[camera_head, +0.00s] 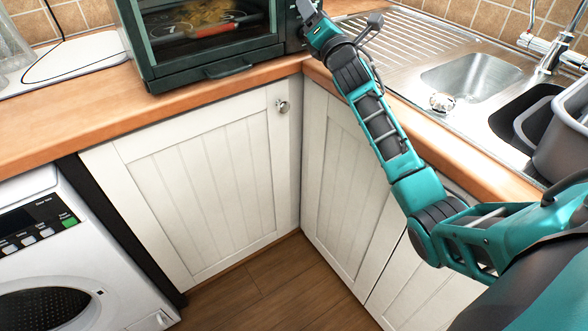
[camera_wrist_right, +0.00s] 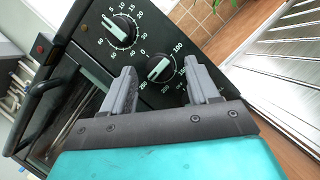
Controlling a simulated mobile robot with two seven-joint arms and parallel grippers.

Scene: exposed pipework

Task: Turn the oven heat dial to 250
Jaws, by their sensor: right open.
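The oven (camera_head: 205,45) is dark green and stands on the worktop at the top of the head view. In the right wrist view, its black control panel carries the heat dial (camera_wrist_right: 159,68), a round knob with a pale grip bar and temperature numbers around it. The bar slants from lower left to upper right; which number it marks is unclear. My right gripper (camera_wrist_right: 159,76) is open, its two grey fingers on either side of the dial in the picture. I cannot tell whether they touch it. In the head view my right gripper (camera_head: 308,14) is at the panel's edge. My left gripper is out of view.
A second dial (camera_wrist_right: 119,32) with timer numbers sits beside the heat dial. The oven door handle (camera_head: 230,69) sticks out in front. A sink (camera_head: 470,76) with a grey tub (camera_head: 568,130) is at the right. A washing machine (camera_head: 75,260) stands lower left.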

